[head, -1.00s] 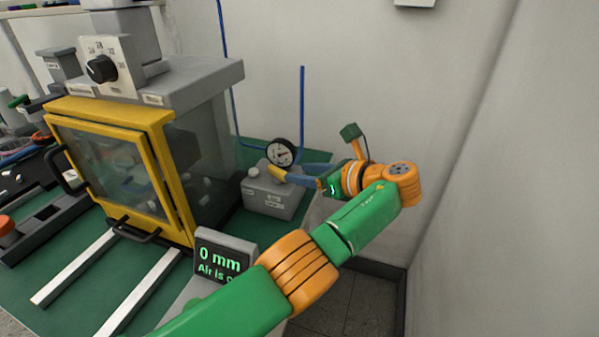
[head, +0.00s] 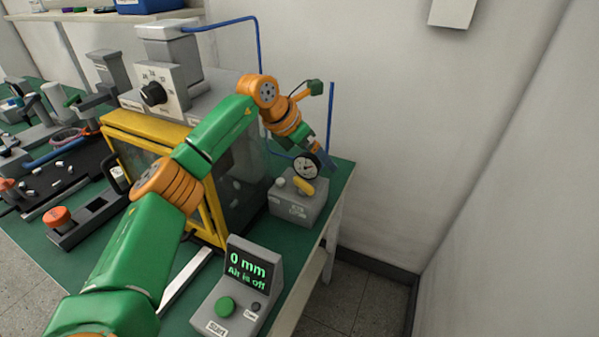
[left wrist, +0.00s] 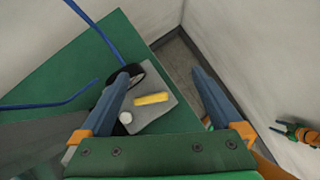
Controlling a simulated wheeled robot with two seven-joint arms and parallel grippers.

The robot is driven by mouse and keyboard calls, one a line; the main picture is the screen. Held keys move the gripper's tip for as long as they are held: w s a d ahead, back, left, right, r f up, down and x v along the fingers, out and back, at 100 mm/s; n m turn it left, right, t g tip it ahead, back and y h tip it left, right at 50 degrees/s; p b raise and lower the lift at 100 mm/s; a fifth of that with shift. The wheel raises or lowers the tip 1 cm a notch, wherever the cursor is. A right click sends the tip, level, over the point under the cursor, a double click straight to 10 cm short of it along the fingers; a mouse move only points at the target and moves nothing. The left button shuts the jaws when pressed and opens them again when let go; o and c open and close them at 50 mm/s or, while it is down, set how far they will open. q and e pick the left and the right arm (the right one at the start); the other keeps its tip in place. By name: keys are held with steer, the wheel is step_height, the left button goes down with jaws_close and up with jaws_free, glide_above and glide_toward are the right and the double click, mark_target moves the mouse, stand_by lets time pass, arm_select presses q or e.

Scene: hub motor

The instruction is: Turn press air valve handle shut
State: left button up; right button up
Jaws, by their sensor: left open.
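The press air valve is a grey box (head: 290,208) at the table's far right corner, with a yellow bar handle (head: 304,187) on top. My left gripper (head: 318,157) is above and behind it, by the round gauge (head: 306,168), apart from the handle. In the left wrist view my left gripper (left wrist: 160,72) is open and empty. The yellow handle (left wrist: 152,99) shows between and beyond its fingers, lying crosswise to them. The left finger partly hides the gauge. A small orange and green arm part (left wrist: 302,134) shows at the right edge; its jaw state is unclear.
A display box (head: 245,290) reads "0 mm" and "Air is off". The yellow-framed press enclosure (head: 150,130) stands left of the valve, partly behind my arm. A blue tube (head: 331,115) rises behind the gauge. The wall is close behind; floor lies right of the table.

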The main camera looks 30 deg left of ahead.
arm_select(q)
steer(key=n+g+y, duration=0.1)
steer(key=g+y, duration=0.1)
glide_toward(302, 184)
steer(key=f, duration=0.1)
steer(key=p+x, duration=0.1)
steer(key=x, duration=0.6)
steer(key=shift+w+f, duration=0.3)
steer(key=shift+r, duration=0.1)
steer(key=c, duration=1.1)
steer(key=shift+r+n+p, duration=0.1)
steer(key=shift+n+p, duration=0.6)
steer(key=shift+n, duration=0.3)
steer(key=shift+c, duration=0.2)
steer(key=shift+d+n+y, duration=0.1)
steer(key=shift+n+y, duration=0.4)
steer(key=shift+n, duration=0.1)
steer(key=o, duration=1.1)
